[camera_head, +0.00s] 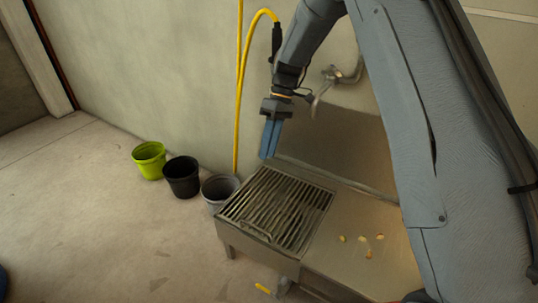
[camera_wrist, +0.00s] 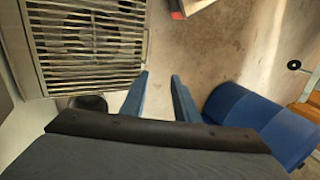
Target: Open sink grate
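The sink grate (camera_head: 278,210), a dark metal slatted panel, lies flat and closed in the left part of the metal sink unit (camera_head: 350,225). A thin handle (camera_head: 256,230) shows at its front edge. In the wrist view the grate (camera_wrist: 90,45) fills the upper left. My gripper (camera_head: 268,156) has blue fingers pointing down and is above the grate's back edge in the head view, apart from it. In the wrist view my gripper (camera_wrist: 162,82) is open, with an empty gap between its fingers, to the right of the grate.
A green bucket (camera_head: 149,160), a black bucket (camera_head: 182,177) and a grey bucket (camera_head: 219,190) stand left of the sink. A yellow hose (camera_head: 239,100) and a tap (camera_head: 335,78) are behind. Small scraps (camera_head: 367,240) lie on the counter. A blue rounded object (camera_wrist: 255,120) shows in the wrist view.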

